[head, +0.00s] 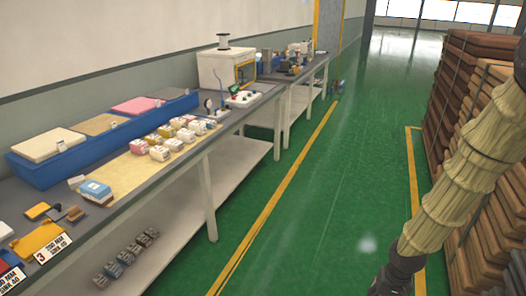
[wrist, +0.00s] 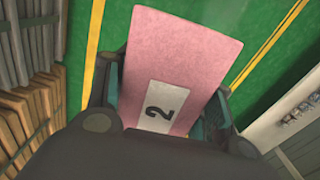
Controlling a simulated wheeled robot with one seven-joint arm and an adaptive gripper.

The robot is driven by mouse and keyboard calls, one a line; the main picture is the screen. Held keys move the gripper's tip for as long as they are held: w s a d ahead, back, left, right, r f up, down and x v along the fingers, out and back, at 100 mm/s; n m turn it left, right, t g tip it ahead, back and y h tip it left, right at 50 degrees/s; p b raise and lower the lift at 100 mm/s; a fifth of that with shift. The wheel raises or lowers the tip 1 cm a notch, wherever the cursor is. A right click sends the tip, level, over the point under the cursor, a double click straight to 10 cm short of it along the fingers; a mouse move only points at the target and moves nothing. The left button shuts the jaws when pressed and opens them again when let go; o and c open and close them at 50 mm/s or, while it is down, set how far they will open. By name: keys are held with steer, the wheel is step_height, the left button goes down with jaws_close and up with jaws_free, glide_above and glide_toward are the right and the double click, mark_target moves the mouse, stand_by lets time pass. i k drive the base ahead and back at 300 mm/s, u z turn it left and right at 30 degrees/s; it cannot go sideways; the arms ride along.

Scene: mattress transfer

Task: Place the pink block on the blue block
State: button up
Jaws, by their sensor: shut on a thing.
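In the wrist view, my gripper (wrist: 167,97) is shut on a pink block (wrist: 185,45), a flat slab with a white label reading 2. The block's lower end is hidden behind my gripper's dark body. Green floor shows beneath it, so it is held away from the table. In the head view my arm hangs at the right, and neither gripper nor held block shows. A small block with a blue top (head: 95,189) lies on the near table. Behind it, a long blue holder (head: 62,166) carries a white, a tan and a pink pad (head: 138,106).
The long grey table (head: 118,208) runs along the left wall, with several small boxes (head: 160,152) on a tan mat and yellow items (head: 42,240) in front. Stacked brown slabs (head: 460,100) stand at right. The green floor (head: 330,180) between is clear.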

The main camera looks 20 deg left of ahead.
mark_target(94, 186)
steer(key=u, duration=2.3)
steer(key=i, duration=0.1)
steer(key=z, duration=0.2)
